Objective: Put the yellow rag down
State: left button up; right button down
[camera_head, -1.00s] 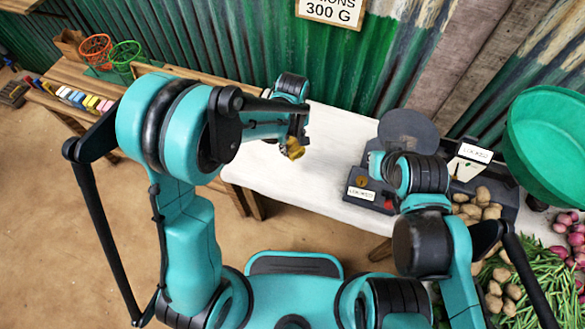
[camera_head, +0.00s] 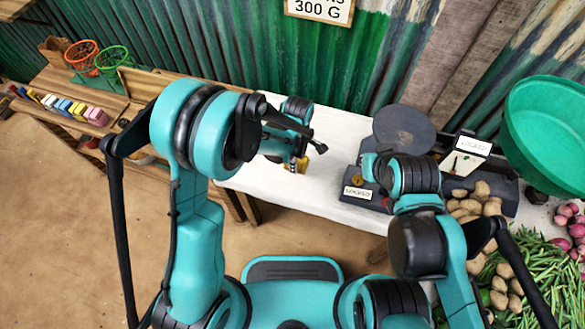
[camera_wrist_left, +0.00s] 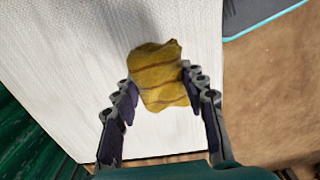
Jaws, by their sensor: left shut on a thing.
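The yellow rag (camera_wrist_left: 158,77) is a crumpled mustard cloth with brown stripes, seen in the left wrist view between my left fingers. My left gripper (camera_wrist_left: 159,88) is shut on it. In the head view the left gripper (camera_head: 300,150) is over the white-topped table (camera_head: 310,190), and only small bits of the rag (camera_head: 301,166) show past it. I cannot tell whether the rag touches the table top. My right arm reaches in front of the balance; its gripper is hidden behind the arm.
A balance with a dark round plate (camera_head: 404,130) and a green bowl (camera_head: 560,125) stands at the right, near potatoes (camera_head: 470,207) and green beans (camera_head: 530,265). A wooden bench (camera_head: 75,85) with coloured blocks and wire baskets is at the left. White table top beside the rag is clear.

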pick_arm(q)
jog(key=shift+w+a+f, duration=0.2)
jog(key=shift+a+f, duration=0.3)
jog(key=shift+a, duration=0.15)
jog(key=shift+f+b, duration=1)
jog(key=shift+f, duration=0.95)
jog(key=shift+f, duration=0.1)
jog(key=o, duration=1.2)
